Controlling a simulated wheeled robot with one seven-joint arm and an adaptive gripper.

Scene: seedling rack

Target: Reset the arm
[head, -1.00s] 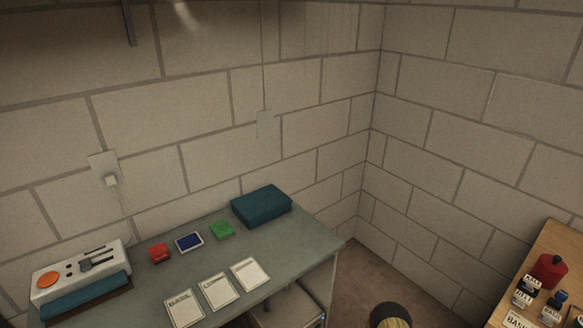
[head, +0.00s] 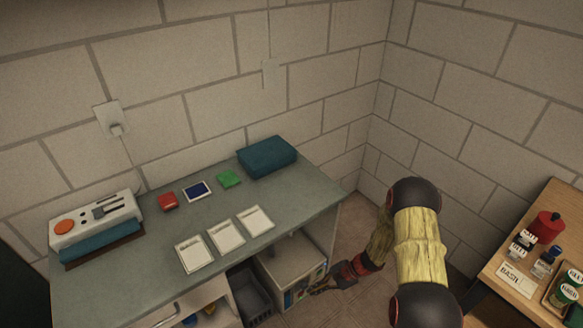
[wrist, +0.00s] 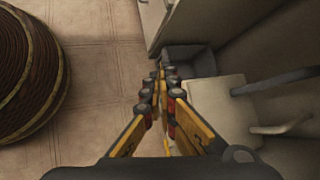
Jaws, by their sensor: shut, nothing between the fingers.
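My gripper (wrist: 160,90) is shut and empty in the wrist view, its two yellow-sided fingers meeting in front of the floor and a desk's side. In the head view my gripper (head: 322,287) hangs low at the end of my arm, in front of the box-like unit under the grey desk (head: 140,248). My arm is folded downward at the right of centre, clear of the desk top.
On the desk are a label machine (head: 95,222), a red block (head: 168,201), a blue pad (head: 197,190), a green block (head: 229,179), a teal box (head: 267,156) and white cards (head: 226,236). A wooden table (head: 555,205) with bottles stands right. A round woven thing (wrist: 28,70) lies near the gripper.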

